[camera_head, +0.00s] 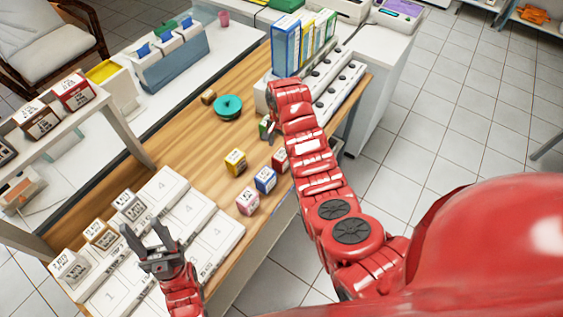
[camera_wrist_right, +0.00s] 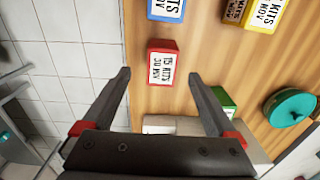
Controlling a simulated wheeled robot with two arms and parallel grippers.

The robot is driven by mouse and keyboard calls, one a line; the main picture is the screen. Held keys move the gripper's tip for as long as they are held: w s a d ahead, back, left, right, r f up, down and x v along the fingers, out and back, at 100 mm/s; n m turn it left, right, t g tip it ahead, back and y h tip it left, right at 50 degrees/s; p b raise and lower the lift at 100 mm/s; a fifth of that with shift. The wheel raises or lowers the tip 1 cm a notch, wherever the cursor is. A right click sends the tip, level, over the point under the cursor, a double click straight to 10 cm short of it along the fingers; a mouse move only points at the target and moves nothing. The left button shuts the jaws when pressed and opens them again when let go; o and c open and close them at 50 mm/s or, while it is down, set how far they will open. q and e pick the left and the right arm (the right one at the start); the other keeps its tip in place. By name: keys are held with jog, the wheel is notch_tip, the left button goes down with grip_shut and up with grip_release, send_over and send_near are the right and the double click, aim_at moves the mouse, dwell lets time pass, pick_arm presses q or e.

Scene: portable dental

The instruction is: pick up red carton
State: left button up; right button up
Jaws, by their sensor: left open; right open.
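The red carton (camera_head: 280,160), with a white label, stands on the wooden table beside my right forearm. In the right wrist view the red carton (camera_wrist_right: 162,66) shows between and just beyond the two fingertips, apart from both. My right gripper (camera_wrist_right: 159,76) is open and empty. In the head view its fingers are mostly hidden behind my right arm. My left gripper (camera_head: 147,233) is open and empty above the white numbered boxes at the table's near left.
Blue (camera_head: 265,180), yellow (camera_head: 235,162) and pink (camera_head: 248,201) cartons stand near the red one. A green carton (camera_wrist_right: 222,99) and a teal round lidded thing (camera_head: 228,107) are close by. Tall folders (camera_head: 287,45) stand at the far end. Wood left of the yellow carton is clear.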

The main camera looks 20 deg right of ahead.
aim_at(282, 155)
notch_tip(282, 155, down, 5)
jog(key=shift+r+b, duration=0.1)
jog(key=shift+b, duration=0.7)
jog(key=f+b, duration=0.2)
jog(key=f, duration=0.1)
jog(key=f+b, duration=0.2)
jog(key=shift+w+d+f, duration=0.15)
jog(key=shift+w+f, duration=0.05)
jog(key=shift+w, duration=0.15)
jog(key=shift+r, duration=0.1)
jog(key=shift+c, duration=1.3)
grip_shut()
